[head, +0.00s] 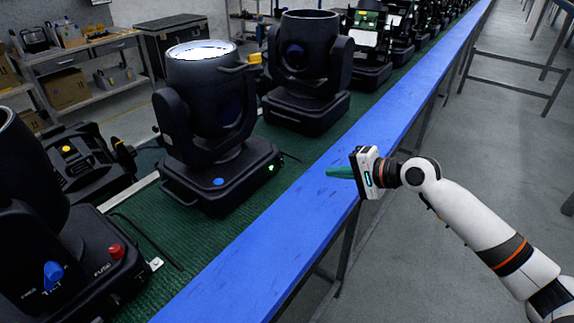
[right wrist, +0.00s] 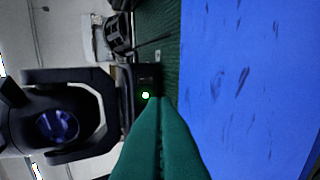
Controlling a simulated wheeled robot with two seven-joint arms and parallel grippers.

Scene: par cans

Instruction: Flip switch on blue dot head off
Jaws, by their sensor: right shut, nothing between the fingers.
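The blue dot head (head: 205,105) is a black moving-head light standing upright on the green mat, with a blue dot (head: 218,182) on its base. A small green light (head: 271,168) glows at the right end of that base; a green light also glows on a dark base in the right wrist view (right wrist: 145,95). The switch's own shape is too small to make out. My right gripper (head: 328,172) has green fingers, shut and empty, above the blue rail, to the right of the base and apart from it. In the wrist view its fingertips (right wrist: 160,100) appear just beside the light.
A similar head (head: 305,60) stands behind, with more in a row beyond. A near-left base carries a blue knob (head: 53,273) and red fuse cap (head: 116,251). The blue rail (head: 260,262) runs along the mat's edge. A cable lies on the green mat (head: 190,242).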

